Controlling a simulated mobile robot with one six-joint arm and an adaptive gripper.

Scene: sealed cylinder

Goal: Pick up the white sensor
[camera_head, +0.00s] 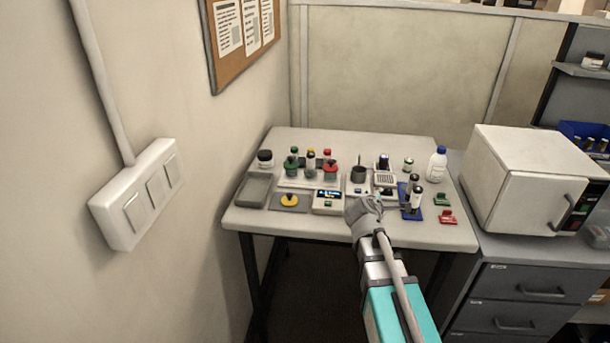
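I cannot single out the white sensor for sure. A small pale block (358,189) lies on the table just behind the end of my arm, below a dark grey cup (358,173); it is too small to identify. A white box with a lit display (328,201) stands to its left. My gripper (378,194) is at the table's front edge, right of that box and left of a blue stand (414,212). Its fingers are small and partly hidden by my wrist, so I cannot tell whether they are open or hold anything.
A white rack (384,180), bottles with coloured caps, a grey tray (254,190) and a yellow knob (290,199) crowd the table (340,232). Red (447,217) and green (442,199) pieces lie at right. A wall is left; a white oven (518,180) stands right.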

